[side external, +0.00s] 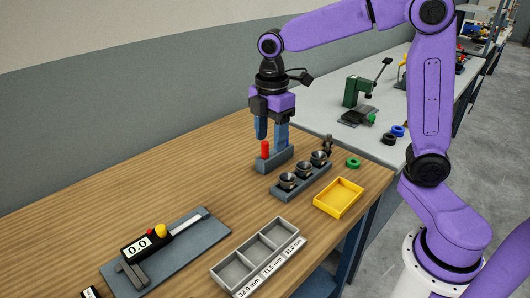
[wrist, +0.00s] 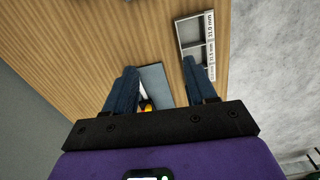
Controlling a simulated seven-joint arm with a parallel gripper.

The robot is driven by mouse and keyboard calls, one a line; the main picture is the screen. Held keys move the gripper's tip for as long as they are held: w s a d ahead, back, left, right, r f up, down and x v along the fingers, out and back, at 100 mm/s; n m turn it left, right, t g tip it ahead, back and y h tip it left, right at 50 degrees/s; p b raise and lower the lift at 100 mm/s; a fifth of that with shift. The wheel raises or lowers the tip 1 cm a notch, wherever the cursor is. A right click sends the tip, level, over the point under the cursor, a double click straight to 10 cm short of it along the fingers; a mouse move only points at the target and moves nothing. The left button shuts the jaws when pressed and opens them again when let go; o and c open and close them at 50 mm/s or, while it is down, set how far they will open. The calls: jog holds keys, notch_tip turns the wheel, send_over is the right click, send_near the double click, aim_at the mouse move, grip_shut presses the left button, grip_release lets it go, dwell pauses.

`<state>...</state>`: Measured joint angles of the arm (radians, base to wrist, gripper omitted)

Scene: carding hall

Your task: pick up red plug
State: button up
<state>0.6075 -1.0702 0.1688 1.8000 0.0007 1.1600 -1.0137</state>
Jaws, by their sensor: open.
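The red plug (side external: 265,149) stands upright in a grey block (side external: 275,160) near the back of the wooden table. My gripper (side external: 271,141) is open, pointing down just above the block. In the side view its two blue fingers are close to the plug's top, one to each side of it in the picture. I cannot tell whether they touch or straddle the plug. In the wrist view my gripper (wrist: 159,66) shows its fingers apart, with no plug visible between them.
A grey holder (side external: 302,181) with several dark round pieces stands beside the block. A yellow tray (side external: 340,197), green ring (side external: 353,162) and labelled three-compartment tray (side external: 240,267) are nearby. A digital gauge (side external: 148,243) lies on a grey mat (side external: 190,238).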

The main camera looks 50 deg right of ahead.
jog(key=w+d+n, duration=0.1)
jog(key=w+d, duration=0.4)
jog(key=w, duration=0.4)
jog(key=n, duration=0.2)
send_over(265, 142)
jog(key=f, duration=1.1)
jog(key=shift+s+a+f, duration=0.2)
jog(key=shift+a+f, duration=0.2)
jog(key=shift+w+d+f, duration=0.1)
jog(key=shift+d+f, duration=0.1)
jog(key=shift+f, duration=1.2)
jog(key=shift+w+d+f, duration=0.1)
jog(key=shift+d+f, duration=0.1)
jog(key=shift+f, duration=1.15)
jog(key=shift+c, duration=0.3)
grip_shut()
